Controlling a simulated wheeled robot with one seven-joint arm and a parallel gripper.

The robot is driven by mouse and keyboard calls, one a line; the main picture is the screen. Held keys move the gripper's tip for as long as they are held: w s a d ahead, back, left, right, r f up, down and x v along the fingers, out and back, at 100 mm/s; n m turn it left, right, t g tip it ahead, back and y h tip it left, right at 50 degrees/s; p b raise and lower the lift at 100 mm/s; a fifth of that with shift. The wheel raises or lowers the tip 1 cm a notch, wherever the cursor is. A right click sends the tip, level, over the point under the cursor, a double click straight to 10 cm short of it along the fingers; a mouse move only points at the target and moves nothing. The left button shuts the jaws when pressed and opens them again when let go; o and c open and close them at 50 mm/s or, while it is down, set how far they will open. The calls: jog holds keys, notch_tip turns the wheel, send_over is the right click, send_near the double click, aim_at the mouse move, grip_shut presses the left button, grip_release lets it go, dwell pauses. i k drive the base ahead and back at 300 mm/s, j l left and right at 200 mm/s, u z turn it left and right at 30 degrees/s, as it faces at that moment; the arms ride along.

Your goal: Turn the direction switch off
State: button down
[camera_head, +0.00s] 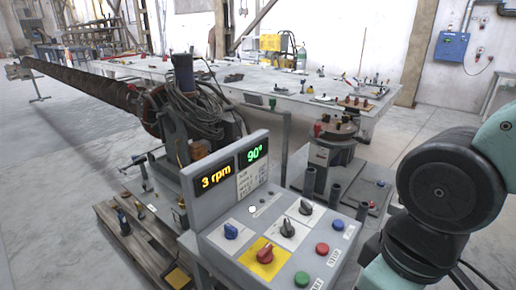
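The grey control box (215,243) stands in the lower middle, with its sloped face toward me. On it are a blue knob (231,231), a black knob (288,228), another dark knob (305,207) and a red knob (265,253) on a yellow plate. The labels are too small to tell which is the direction switch, or its setting. The upright display panel (226,174) reads "3 rpm" in yellow and "90°" in green. My gripper is out of view; only my arm links show at the lower right.
A green button (301,279), a red button (322,249) and a blue button (338,225) sit along the box's right side. Behind stand a machine with coiled cables (196,105), a long auger (80,82) and a grey table (290,103). A wooden pallet (135,243) lies at left.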

aim_at(287, 231)
jog(key=i+l+u, duration=0.2)
jog(key=u, duration=0.2)
jog(key=i+l+u, duration=0.2)
jog(key=l+u, duration=0.2)
